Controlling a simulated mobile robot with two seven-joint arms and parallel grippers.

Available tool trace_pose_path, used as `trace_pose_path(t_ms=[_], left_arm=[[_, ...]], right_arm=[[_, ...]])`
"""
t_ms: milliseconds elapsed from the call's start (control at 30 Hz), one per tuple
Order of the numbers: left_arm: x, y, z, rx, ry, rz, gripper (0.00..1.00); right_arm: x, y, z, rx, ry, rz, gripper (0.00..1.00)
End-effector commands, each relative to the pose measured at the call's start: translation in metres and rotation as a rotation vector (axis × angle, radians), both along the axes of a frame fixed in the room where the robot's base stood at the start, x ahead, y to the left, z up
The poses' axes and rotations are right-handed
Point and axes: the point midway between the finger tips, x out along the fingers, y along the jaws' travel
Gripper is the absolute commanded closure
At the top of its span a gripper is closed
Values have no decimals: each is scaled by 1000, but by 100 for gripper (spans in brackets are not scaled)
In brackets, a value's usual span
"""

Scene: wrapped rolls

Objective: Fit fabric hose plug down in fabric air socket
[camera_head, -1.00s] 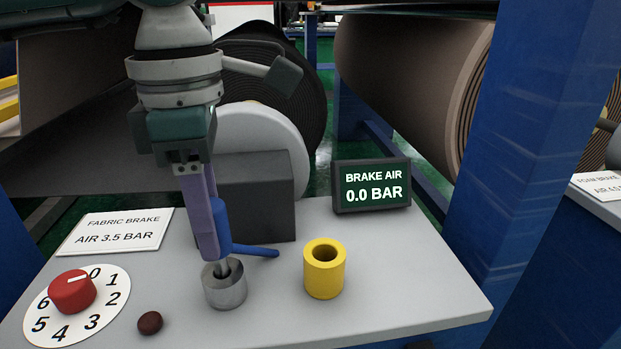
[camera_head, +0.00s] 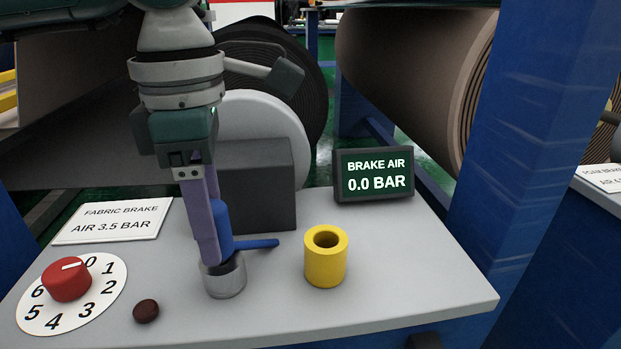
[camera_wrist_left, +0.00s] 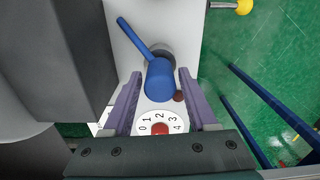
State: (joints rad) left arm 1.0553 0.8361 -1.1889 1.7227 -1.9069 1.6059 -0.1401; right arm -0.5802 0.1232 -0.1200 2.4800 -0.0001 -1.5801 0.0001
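The blue fabric hose plug (camera_head: 223,224) stands upright over the grey metal air socket (camera_head: 225,280), its lower end at the socket's mouth. Its silver tip is hidden, and I cannot tell how deep it sits. A thin blue side bar sticks out to the right. My left gripper (camera_head: 208,255) points down, its purple fingers on the plug and their tips close to the socket rim. My right gripper is not in view.
A yellow hollow cylinder (camera_head: 326,262) stands right of the socket. A display (camera_head: 374,176) reads BRAKE AIR 0.0 BAR. A red knob (camera_head: 67,280) on a numbered dial and a dark red button (camera_head: 146,311) are at the left. A dark box (camera_head: 257,190) stands behind.

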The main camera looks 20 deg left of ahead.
Motion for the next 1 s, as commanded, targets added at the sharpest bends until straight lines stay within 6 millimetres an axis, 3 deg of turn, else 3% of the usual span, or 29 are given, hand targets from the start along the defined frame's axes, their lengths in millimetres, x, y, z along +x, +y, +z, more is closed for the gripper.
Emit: trace_pose_path(t_ms=[133,467,800,1000], left_arm=[[0,0,0,0,0,0,24],[0,0,6,0,0,0,24],[1,0,70,-1,-4,0,24],[0,0,95,0,-1,0,24]], right_arm=[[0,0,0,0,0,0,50],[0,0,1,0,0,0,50],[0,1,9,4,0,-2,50],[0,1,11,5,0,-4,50]])
